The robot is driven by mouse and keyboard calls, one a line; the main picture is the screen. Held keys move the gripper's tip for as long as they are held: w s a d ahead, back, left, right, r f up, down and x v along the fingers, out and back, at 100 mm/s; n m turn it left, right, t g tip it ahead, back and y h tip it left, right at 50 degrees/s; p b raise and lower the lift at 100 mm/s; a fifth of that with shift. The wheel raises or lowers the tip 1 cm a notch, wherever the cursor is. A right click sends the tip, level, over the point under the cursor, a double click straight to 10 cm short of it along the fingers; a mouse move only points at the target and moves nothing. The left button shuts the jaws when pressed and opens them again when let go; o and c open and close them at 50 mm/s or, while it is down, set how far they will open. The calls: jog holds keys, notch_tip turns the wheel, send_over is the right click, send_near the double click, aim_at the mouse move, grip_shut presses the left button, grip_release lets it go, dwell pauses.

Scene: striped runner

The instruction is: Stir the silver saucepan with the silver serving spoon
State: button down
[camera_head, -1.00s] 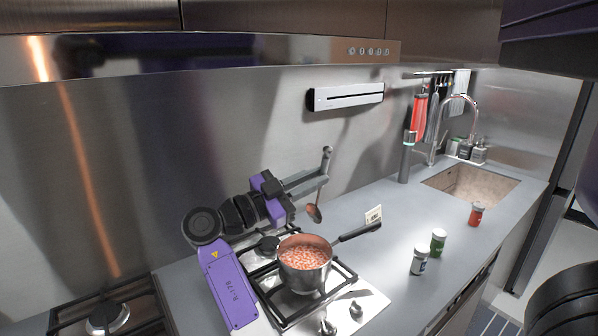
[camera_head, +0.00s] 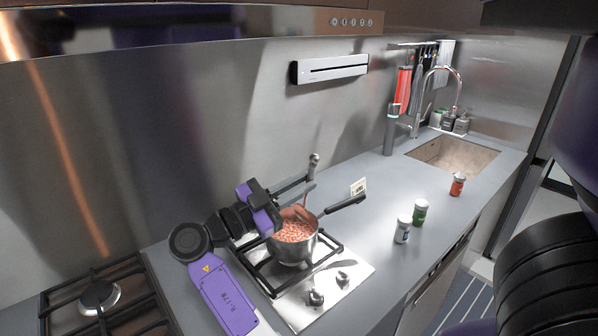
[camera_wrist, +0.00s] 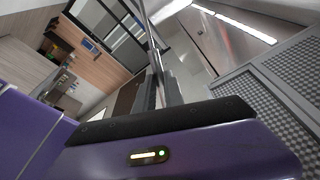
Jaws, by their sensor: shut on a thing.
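The silver saucepan (camera_head: 292,252) sits on the hob grate, full of small reddish pieces, with its black handle pointing right and back. My gripper (camera_head: 308,186) is over the back of the pan, shut on the silver serving spoon (camera_head: 314,163). The spoon stands nearly upright, with its handle end above the jaws and its lower end down at the pan's opening. How deep its bowl sits among the pieces is hard to tell. In the wrist view the spoon's handle (camera_wrist: 151,35) rises from between the shut fingers (camera_wrist: 160,92).
A white-capped jar (camera_head: 402,229), a green jar (camera_head: 420,212) and a red jar (camera_head: 457,184) stand on the counter right of the pan. A small card (camera_head: 358,187) stands behind the pan handle. The sink (camera_head: 455,155) is at the back right. A steel wall is close behind.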

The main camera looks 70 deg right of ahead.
aim_at(305, 202)
jog(key=d+f+b, duration=0.1)
jog(key=f+b, duration=0.2)
jog(key=b, duration=0.1)
jog(key=w+d+f+b, duration=0.1)
jog(key=f+b, duration=0.2)
jog(key=b, duration=0.1)
jog(key=w+d+f+b, duration=0.1)
jog(key=d+f+b, duration=0.1)
jog(key=f+b, duration=0.1)
jog(key=shift+b, duration=0.75)
jog(key=shift+w, duration=0.1)
